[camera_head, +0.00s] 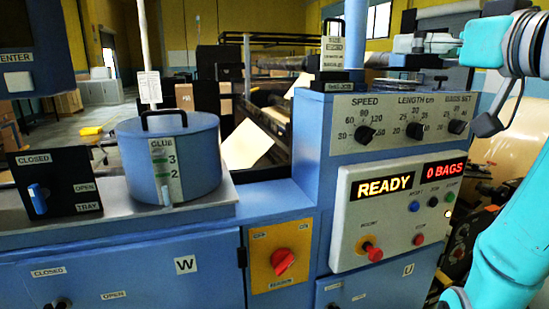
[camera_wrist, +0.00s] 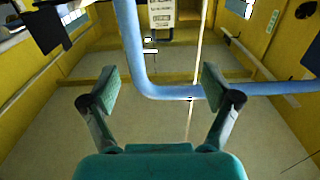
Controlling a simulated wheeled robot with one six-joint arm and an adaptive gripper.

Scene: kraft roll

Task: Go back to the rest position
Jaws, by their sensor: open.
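My gripper (camera_wrist: 160,88) is open in the wrist view, its two teal-padded fingers spread wide apart with nothing between them. Beyond the fingers, the wrist view shows a curved blue pipe (camera_wrist: 165,91) and the yellow walls of the hall. In the head view my teal arm comes in from the right edge, raised beside the blue machine's control panel. The panel's display (camera_head: 386,186) reads READY, and a second display (camera_head: 444,170) reads 0 BAGS.
A blue glue pot (camera_head: 140,160) with a black handle stands on the machine's left part. A red rotary switch (camera_head: 283,262) is on the front. A red button (camera_head: 372,252) and the speed, length and bags knobs (camera_head: 415,131) are near my arm.

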